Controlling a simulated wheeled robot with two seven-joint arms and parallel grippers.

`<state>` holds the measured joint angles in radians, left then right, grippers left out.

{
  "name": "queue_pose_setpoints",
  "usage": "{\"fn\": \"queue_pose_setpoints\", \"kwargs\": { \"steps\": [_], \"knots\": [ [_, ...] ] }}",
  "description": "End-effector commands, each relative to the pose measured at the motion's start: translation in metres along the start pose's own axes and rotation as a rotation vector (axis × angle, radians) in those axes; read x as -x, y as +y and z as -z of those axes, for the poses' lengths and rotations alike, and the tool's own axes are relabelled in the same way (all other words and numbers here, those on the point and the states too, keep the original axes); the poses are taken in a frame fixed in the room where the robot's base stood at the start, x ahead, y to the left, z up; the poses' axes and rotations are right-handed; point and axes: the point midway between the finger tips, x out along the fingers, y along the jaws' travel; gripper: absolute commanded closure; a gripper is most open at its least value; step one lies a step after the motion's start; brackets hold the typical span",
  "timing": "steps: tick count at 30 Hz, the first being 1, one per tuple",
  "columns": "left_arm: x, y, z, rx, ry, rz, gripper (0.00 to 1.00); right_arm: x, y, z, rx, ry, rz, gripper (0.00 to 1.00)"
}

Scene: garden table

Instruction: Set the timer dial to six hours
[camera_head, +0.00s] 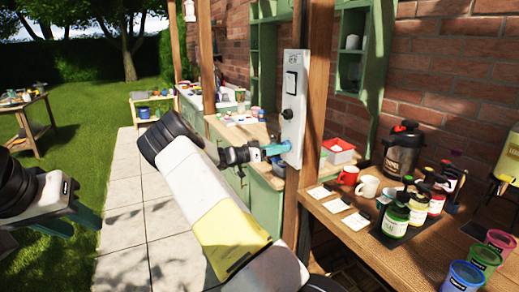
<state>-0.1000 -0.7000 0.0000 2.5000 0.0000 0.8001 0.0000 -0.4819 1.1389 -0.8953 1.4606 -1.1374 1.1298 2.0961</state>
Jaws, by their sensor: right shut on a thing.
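A tall pale control panel (299,65) is fixed to a wooden post. It carries a framed plate (290,83) near the top and a round black knob (287,114) at mid-height. The dial's markings are too small to read. My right gripper (279,148) reaches the lower part of the panel, below the black knob, and is shut on a small blue part there. The fingers mostly hide that part, so I cannot tell whether it is the timer dial. My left gripper (82,220) is at the far left, empty and apart from the panel, its teal fingers spread.
A wooden counter (440,262) at right holds a red mug (348,175), a white mug (367,187), several bottles, colored cups and a dark urn (403,150). Green cabinets stand behind the post. The paved path (125,190) at left is clear.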

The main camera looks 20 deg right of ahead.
Motion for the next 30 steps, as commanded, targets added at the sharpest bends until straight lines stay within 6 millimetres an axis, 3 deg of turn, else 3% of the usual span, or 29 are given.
{"fn": "queue_pose_setpoints", "kwargs": {
  "steps": [12,29,30],
  "knots": [
    [0.0,0.0,0.0,0.0,0.0,0.0,0.64,0.001,-0.0013,-0.0024,-0.187,-0.018,0.001,1.0],
    [0.0,0.0,0.0,0.0,0.0,0.0,0.64,0.0011,-0.0014,-0.0022,-0.214,-0.02,0.002,1.0],
    [0.0,0.0,0.0,0.0,0.0,0.0,0.64,0.0011,-0.0014,-0.0022,-0.213,-0.02,0.001,0.58]
  ]
}}
